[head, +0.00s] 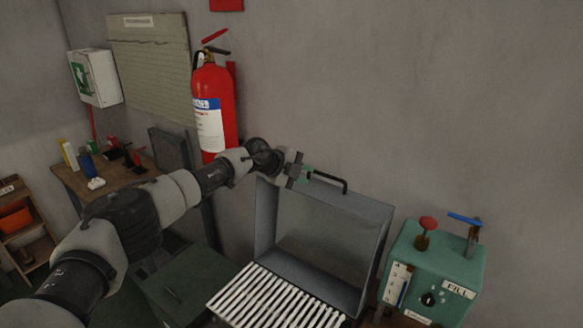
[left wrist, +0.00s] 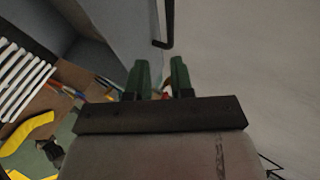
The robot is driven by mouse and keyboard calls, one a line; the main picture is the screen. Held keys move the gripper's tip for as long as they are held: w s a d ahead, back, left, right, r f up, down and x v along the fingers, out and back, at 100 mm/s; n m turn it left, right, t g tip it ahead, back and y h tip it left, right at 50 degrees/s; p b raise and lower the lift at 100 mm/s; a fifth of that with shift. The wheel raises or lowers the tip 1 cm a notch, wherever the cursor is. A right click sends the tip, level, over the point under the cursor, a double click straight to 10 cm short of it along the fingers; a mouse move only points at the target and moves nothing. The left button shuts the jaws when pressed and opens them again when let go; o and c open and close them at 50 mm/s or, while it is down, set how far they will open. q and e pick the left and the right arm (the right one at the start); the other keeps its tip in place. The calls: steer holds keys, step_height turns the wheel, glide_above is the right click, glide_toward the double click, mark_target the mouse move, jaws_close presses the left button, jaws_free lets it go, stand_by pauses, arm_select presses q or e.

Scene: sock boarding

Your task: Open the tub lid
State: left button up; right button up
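The tub lid (head: 325,240) is a grey panel standing raised at the back of the tub, near the wall. A black bar handle (head: 328,178) sits on its top edge. The handle also shows in the left wrist view (left wrist: 169,25), ahead of the fingers. My left gripper (head: 305,173) is at the lid's upper left corner, close to the handle's left end. In the left wrist view its two green fingers (left wrist: 160,65) are apart, with no handle between them. Whether a finger touches the lid cannot be told. My right gripper is out of view.
White slats (head: 275,300) lie in front of the lid. A green fill box (head: 435,270) with a red knob and blue lever stands at right. A fire extinguisher (head: 213,110) hangs behind my left arm. A wooden bench (head: 110,180) with small items is at left.

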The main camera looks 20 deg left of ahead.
arm_select(q)
steer(key=v, duration=0.4)
steer(key=shift+s+b, duration=0.1)
steer(key=shift+b, duration=0.3)
steer(key=shift+d+f, duration=0.1)
